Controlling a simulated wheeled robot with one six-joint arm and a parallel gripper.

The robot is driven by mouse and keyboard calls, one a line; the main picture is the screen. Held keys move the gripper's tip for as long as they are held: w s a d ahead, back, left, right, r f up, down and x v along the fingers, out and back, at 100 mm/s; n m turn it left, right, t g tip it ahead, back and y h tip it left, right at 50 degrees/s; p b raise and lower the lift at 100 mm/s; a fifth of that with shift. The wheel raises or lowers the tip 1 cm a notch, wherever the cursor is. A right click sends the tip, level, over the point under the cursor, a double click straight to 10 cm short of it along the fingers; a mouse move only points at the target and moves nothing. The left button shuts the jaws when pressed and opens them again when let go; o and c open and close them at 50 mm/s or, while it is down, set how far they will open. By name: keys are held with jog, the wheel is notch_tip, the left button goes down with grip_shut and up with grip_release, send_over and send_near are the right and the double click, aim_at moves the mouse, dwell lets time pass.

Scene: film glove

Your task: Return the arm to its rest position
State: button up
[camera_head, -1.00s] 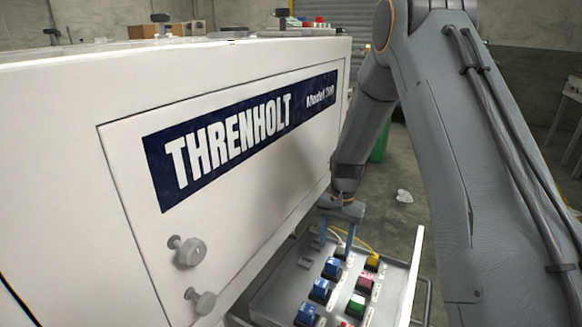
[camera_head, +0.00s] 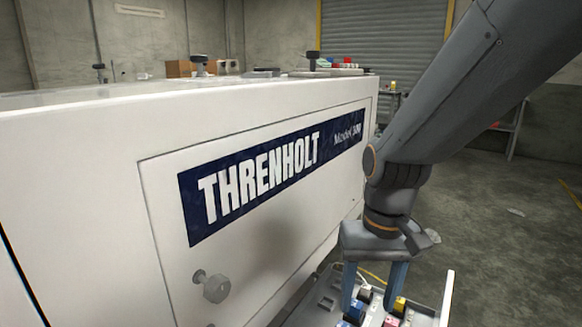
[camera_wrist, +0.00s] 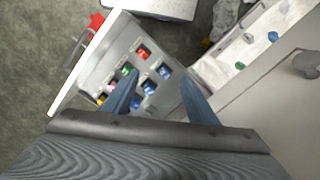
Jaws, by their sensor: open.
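My gripper (camera_head: 375,290) hangs from my grey arm at the right of the head view, its two blue-grey fingers pointing down and apart. It is open and nothing shows between the fingers. It is in front of the white THRENHOLT machine (camera_head: 90,150), above a metal control tray with coloured buttons (camera_head: 441,300). In the wrist view the fingers (camera_wrist: 160,95) are spread, with the tray (camera_wrist: 88,68) and its red, green and blue buttons beyond them. The gap between fingertips and tray cannot be judged exactly.
Two grey knobs stick out of the machine's front; one knob (camera_head: 212,287) shows clearly. Boxes and small fittings stand on or behind the machine's top. A roller shutter (camera_head: 385,45) closes the back wall. The concrete floor (camera_head: 510,260) at right looks mostly clear.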

jog(key=s+d+r+p, duration=0.5)
jog(key=s+r+p, duration=0.1)
jog(key=p, duration=0.7)
jog(key=shift+d+r+h, duration=0.3)
jog(key=shift+r, duration=0.4)
dwell(0.4)
